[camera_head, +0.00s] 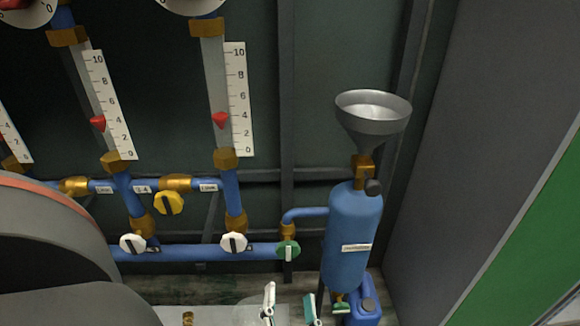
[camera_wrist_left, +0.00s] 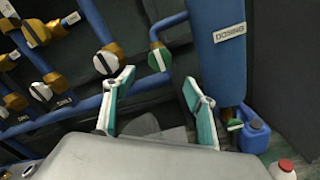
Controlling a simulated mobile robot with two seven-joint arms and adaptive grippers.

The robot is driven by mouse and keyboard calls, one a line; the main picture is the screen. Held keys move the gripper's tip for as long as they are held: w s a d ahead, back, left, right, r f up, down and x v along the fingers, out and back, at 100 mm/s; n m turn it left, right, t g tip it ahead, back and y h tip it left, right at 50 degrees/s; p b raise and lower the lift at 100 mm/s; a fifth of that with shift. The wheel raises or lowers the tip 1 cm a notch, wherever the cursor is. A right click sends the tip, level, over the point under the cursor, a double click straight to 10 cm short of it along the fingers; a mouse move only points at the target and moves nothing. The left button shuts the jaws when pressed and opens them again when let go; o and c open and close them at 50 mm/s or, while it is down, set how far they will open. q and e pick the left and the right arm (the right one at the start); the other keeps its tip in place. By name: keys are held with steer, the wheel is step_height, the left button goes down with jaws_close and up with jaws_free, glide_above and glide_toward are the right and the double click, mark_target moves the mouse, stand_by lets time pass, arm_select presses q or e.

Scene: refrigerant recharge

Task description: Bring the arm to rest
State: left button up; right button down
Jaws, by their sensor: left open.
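My left gripper (camera_head: 289,302) shows at the bottom of the head view, its two green-and-white fingers apart with nothing between them. In the left wrist view the gripper (camera_wrist_left: 157,92) is also open and empty. It is below the pipe with the green-handled valve (camera_head: 288,250) and left of the blue dosing vessel (camera_head: 353,228). The wrist view shows the vessel (camera_wrist_left: 222,50) beyond the right finger. I cannot tell from these frames whether the fingers touch anything. My right gripper is not in view.
A metal funnel (camera_head: 372,112) stands upright on the vessel. A blue jug (camera_head: 364,304) is at its foot. Blue pipes with white-handled valves (camera_head: 234,243) and a yellow-handled valve (camera_head: 168,203) cross the wall. A red-capped bottle (camera_wrist_left: 285,168) shows in the wrist view.

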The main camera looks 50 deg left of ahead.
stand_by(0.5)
